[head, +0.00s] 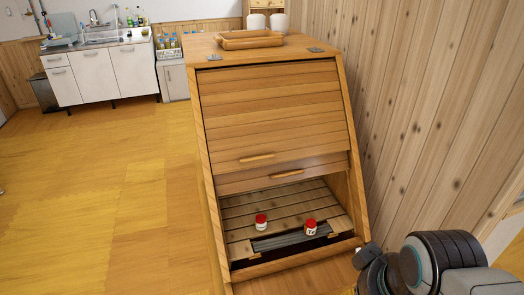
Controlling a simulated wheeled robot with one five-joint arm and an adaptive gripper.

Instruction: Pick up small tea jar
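Two small white jars with red lids stand upright inside the wooden cabinet, low in its open front. The right jar (310,229) has dark lettering on its label that looks like the start of "Tea", though it is too small to read surely. The left jar (261,223) shows no lettering that I can read. They stand apart near the front of a slatted wooden shelf (285,199). Part of my arm shows at the lower right, to the right of the cabinet opening. I cannot make out my gripper's fingertips, and nothing touches the jars.
The cabinet's slatted roll front (275,115) is partly raised, with a handle (257,157) on it. A wooden tray (249,40) lies on top. A plank wall (425,120) stands close on the right. The yellow floor (110,200) at left is clear.

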